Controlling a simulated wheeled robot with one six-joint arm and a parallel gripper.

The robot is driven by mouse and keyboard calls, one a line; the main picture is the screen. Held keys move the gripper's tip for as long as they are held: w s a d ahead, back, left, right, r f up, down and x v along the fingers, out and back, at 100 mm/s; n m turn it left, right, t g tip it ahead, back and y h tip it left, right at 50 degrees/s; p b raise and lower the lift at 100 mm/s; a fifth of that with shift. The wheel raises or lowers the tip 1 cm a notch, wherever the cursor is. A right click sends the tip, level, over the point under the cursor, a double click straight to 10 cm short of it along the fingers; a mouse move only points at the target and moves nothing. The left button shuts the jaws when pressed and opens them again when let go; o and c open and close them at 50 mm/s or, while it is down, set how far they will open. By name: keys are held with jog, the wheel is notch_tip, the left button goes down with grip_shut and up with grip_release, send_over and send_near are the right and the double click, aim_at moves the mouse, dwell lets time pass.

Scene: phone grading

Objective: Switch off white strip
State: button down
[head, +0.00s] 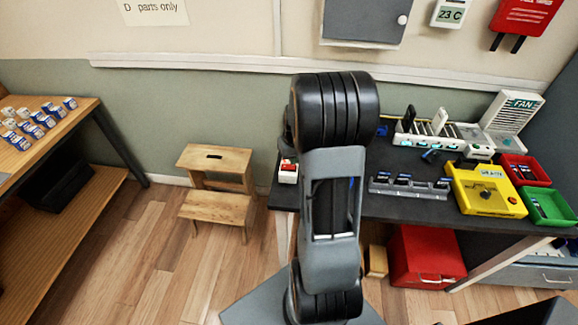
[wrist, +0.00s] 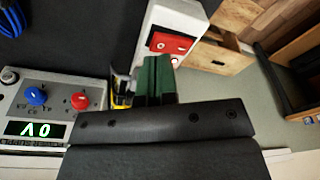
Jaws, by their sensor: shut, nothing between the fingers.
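A white strip (wrist: 181,17) with a red switch panel (wrist: 171,43) lies at the dark bench's edge, in the upper middle of the wrist view. In the head view a white block with a red top (head: 288,171), apparently the same strip, shows at the bench's left end, partly hidden by my arm. My gripper (wrist: 156,62) is shut and empty, its dark green fingers pointing at the near end of the strip, close to the red switch. I cannot tell whether they touch or which way the switch is set. My arm hides the gripper in the head view.
A grey unit with blue and red knobs and a green display (wrist: 52,110) stands left of my fingers. A yellow box (head: 487,196), a grey phone rack (head: 408,187), and red (head: 522,163) and green (head: 566,201) trays are further right. A wooden step stool (head: 216,190) stands left of the bench.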

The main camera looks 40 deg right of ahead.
jog(key=shift+f, duration=0.35)
dwell(0.5)
jog(key=shift+f+b, duration=0.9)
jog(key=shift+b, duration=0.1)
jog(key=shift+r, duration=0.15)
jog(key=shift+r+p, duration=2.6)
jog(key=shift+r, duration=0.85)
jog(key=shift+f, duration=0.1)
